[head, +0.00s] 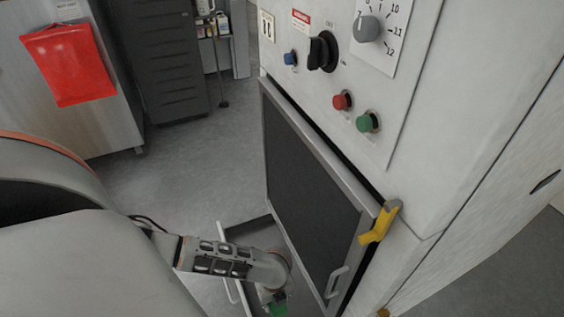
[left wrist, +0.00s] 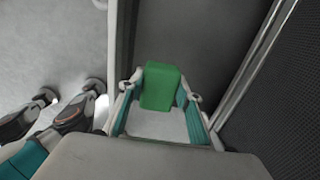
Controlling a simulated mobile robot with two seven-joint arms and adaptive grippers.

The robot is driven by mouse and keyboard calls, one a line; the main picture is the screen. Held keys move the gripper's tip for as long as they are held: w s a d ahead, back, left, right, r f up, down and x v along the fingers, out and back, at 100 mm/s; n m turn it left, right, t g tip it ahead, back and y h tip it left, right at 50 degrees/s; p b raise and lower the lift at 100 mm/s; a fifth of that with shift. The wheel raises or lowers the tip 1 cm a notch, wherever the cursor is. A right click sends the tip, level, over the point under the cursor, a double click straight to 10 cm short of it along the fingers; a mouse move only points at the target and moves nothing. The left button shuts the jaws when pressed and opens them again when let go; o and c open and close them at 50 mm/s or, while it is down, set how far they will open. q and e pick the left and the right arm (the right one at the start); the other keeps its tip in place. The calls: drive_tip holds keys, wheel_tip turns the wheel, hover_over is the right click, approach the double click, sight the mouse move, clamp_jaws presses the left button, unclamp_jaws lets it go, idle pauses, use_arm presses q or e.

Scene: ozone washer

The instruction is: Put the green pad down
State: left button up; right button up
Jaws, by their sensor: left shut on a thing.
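The green pad (left wrist: 161,86) is between the two fingers of my left gripper (left wrist: 159,98) in the left wrist view, and the fingers are shut on it. In the head view only a small part of the green pad (head: 278,309) shows at the bottom edge, below my left wrist. My left gripper hangs over a grey open drawer or tray (head: 236,232) at the foot of the machine. The wrist view shows its dark grey floor (left wrist: 205,30) beyond the pad. I cannot tell whether the pad touches that floor.
The washer's dark door (head: 310,170) stands close to the right of my left arm, with a light handle (head: 336,282) and a yellow latch (head: 379,224). A control panel with a black switch (head: 322,51) is above. Grey floor (head: 200,165) lies clear to the left.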

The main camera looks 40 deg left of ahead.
use_arm(q)
drive_tip(key=f+b, duration=0.1)
drive_tip(key=f, duration=0.1)
drive_tip(key=f+b, duration=0.1)
drive_tip(key=f, duration=0.2)
drive_tip(key=f+b, duration=0.1)
drive_tip(key=f, duration=0.1)
drive_tip(key=shift+s+f, duration=0.3)
drive_tip(key=shift+f, duration=0.1)
drive_tip(key=shift+w+f, duration=0.25)
drive_tip(key=f+b, duration=0.2)
drive_tip(key=f, duration=0.2)
drive_tip(key=shift+s+f, duration=0.15)
drive_tip(key=shift+s, duration=0.05)
drive_tip(key=shift+w, duration=0.2)
drive_tip(key=shift+w+r, duration=0.15)
drive_tip(key=shift+r, duration=0.05)
drive_tip(key=shift+f, duration=0.25)
drive_tip(key=o, duration=1.2)
drive_tip(key=shift+o, duration=0.2)
use_arm(e)
drive_tip(key=a, duration=0.1)
drive_tip(key=w+a+r+m+y, duration=0.1)
drive_tip(key=a, duration=0.1)
drive_tip(key=a+r+m+t, duration=0.1)
drive_tip(key=a, duration=0.1)
drive_tip(key=shift+w+a+r+y, duration=0.1)
drive_tip(key=shift+w+a+y, duration=0.05)
drive_tip(key=shift+y, duration=0.15)
